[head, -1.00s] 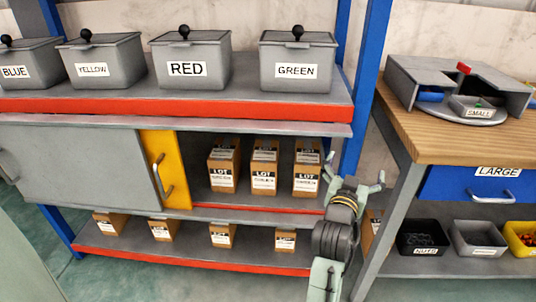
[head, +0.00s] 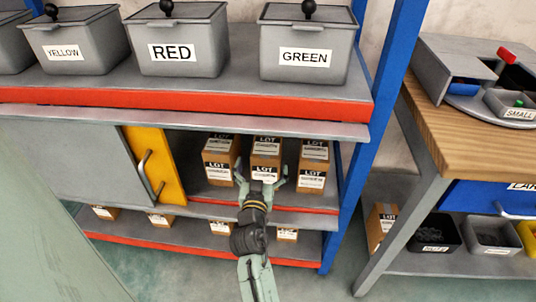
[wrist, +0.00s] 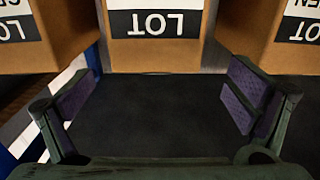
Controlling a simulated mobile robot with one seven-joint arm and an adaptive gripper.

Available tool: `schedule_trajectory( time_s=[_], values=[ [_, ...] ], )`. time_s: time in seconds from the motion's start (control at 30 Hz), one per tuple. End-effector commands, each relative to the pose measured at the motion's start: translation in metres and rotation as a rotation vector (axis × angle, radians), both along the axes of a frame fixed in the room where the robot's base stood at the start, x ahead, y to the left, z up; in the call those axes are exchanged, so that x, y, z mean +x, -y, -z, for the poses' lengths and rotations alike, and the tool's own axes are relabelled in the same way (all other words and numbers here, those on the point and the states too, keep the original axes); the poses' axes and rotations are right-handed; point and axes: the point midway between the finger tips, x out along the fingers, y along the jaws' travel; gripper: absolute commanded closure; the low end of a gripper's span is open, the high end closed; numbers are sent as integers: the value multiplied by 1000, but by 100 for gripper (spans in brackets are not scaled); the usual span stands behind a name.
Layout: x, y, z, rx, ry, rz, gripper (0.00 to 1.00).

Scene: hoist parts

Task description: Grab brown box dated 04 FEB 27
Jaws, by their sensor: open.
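Three brown boxes with white labels and black LOT bands stand on the middle shelf in the head view: left box (head: 220,158), middle box (head: 266,148), right box (head: 313,165). Their date lines are too small to read. My gripper (head: 262,181) is open and empty, just in front of the middle box. In the wrist view the fingers (wrist: 162,97) are spread, with the middle box (wrist: 155,55) ahead between them and apart from them. Its LOT label appears upside down.
More brown boxes (head: 160,220) stand on the lower shelf, partly hidden. A yellow-edged sliding door (head: 155,165) closes off the shelf's left side. A blue post (head: 365,150) stands right of the boxes. Another brown box (head: 379,226) sits under the wooden bench (head: 480,150).

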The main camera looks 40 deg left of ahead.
Motion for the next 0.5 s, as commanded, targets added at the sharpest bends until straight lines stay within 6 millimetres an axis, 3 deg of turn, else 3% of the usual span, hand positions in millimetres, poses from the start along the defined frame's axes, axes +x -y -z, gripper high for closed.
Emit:
schedule_trajectory(
  time_s=[0.5],
  values=[
    [56, -30, -6, 0, 0, 1, 2]
  ],
)
